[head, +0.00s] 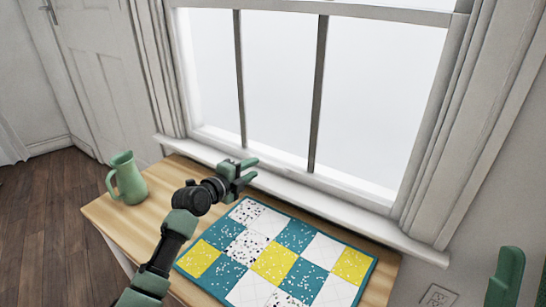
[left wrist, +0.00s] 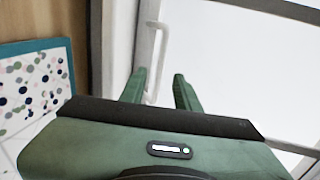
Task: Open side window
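The window (head: 385,90) is a white frame with bright panes and two dark vertical bars, and it looks closed. My left gripper (head: 247,171) is in front of its lower left part, just above the sill. In the left wrist view a slim white handle (left wrist: 163,45) stands on the white window frame (left wrist: 122,40). The left gripper's two green fingers (left wrist: 160,80) are apart there, and the handle appears between their tips; I cannot tell whether they touch it. In the head view the handle cannot be made out.
A wooden table (head: 135,228) stands under the sill (head: 320,204). A patchwork quilt (head: 272,262) lies on it, and a green pitcher (head: 129,182) stands at its left end. Green parts at the lower right edge may be my right arm.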

